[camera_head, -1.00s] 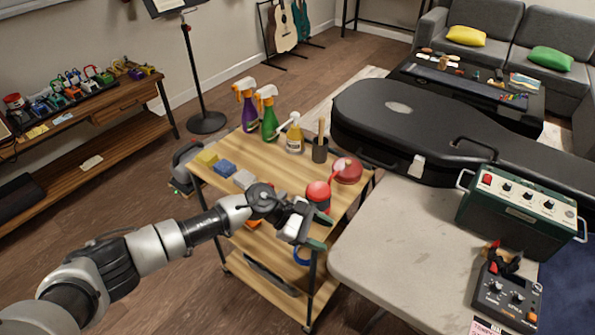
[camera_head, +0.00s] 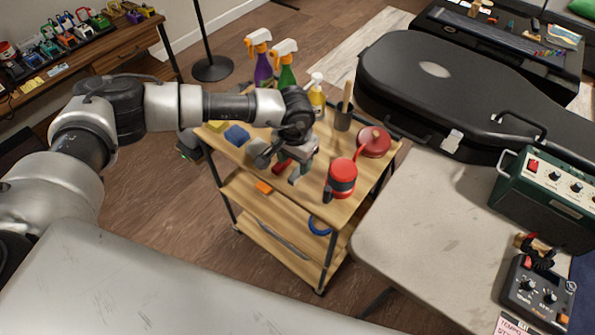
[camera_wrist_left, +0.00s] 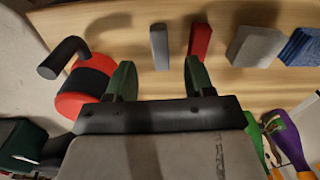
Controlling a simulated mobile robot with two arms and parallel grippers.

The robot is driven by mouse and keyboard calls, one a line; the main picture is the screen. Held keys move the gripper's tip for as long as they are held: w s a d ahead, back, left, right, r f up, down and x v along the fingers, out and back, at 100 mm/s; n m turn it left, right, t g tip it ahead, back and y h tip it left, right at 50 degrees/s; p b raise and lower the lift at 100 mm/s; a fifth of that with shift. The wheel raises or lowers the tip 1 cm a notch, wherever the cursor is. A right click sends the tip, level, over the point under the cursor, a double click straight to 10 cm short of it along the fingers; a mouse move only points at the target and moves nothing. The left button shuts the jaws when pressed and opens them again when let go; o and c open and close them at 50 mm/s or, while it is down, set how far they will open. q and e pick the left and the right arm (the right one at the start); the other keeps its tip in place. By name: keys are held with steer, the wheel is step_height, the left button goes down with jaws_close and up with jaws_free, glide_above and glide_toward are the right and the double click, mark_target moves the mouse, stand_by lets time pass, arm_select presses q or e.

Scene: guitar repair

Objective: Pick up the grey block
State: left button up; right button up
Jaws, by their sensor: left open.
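Two grey blocks show on the wooden cart top. A wider grey block (camera_head: 258,151) sits beside the blue block (camera_head: 237,135); it also shows in the left wrist view (camera_wrist_left: 256,47). A narrow grey block (camera_wrist_left: 159,46) lies in the left wrist view, in line with the gap between my fingers and beyond their tips. A red block (camera_wrist_left: 200,40) lies just right of it there. My left gripper (camera_head: 294,170) is over the cart, open and empty, its green fingers (camera_wrist_left: 158,78) apart. The arm partly hides the blocks in the head view. My right gripper is not in view.
A red round object (camera_head: 375,142), a dark cup (camera_head: 343,120) and spray bottles (camera_head: 285,70) stand farther back. A guitar case (camera_head: 440,90) lies behind.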

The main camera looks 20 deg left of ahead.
mark_target(294, 175)
arm_select(q)
steer(key=f, duration=0.2)
steer(key=f+p, duration=0.1)
steer(key=f, duration=0.1)
steer(key=shift+s+f, duration=0.2)
steer(key=shift+f, duration=0.4)
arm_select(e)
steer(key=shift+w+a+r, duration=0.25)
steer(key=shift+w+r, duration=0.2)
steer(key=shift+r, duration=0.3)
arm_select(q)
steer(key=shift+c, duration=0.4)
steer(key=shift+c, duration=1.3)
jaws_close()
step_height(294, 175, up, 10)
steer(key=b, duration=0.1)
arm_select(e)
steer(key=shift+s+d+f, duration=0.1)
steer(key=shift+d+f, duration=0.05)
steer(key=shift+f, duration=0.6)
